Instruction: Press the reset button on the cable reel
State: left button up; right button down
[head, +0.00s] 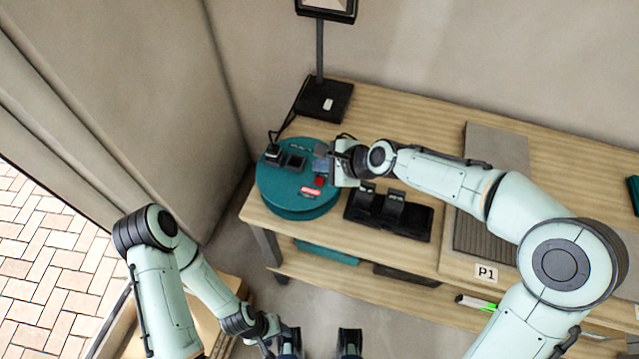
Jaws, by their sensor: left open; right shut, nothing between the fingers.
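The cable reel (295,205) is a round teal drum at the left end of the wooden table. Its top carries dark sockets (292,162), a red-and-white label (310,191) and a small red button (320,181). My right gripper (325,165) is shut and empty over the right part of the reel's top, close by the red button. I cannot tell whether it touches the reel, and it hides part of that side. My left gripper (320,343) is open and empty at the bottom edge, in front of and below the table.
A lamp (324,100) stands behind the reel, with a dark plug and cord at the reel. A black double holder (390,212) sits right of the reel. A grey panel (495,150) and a P1 label (486,273) are farther right. A lower shelf (375,290) runs beneath.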

aim_at(322, 183)
jog(key=shift+f+b, duration=0.8)
jog(key=shift+f, duration=0.8)
dwell(0.7)
jog(key=shift+f, duration=0.4)
jog(key=shift+f+b, duration=0.55)
jog(key=shift+b, duration=0.05)
dwell(0.5)
jog(key=shift+r, duration=0.1)
jog(key=shift+r+p, duration=0.75)
jog(key=shift+r, duration=0.1)
notch_tip(322, 183, up, 5)
jog(key=p, duration=0.4)
jog(key=shift+w+r, duration=0.1)
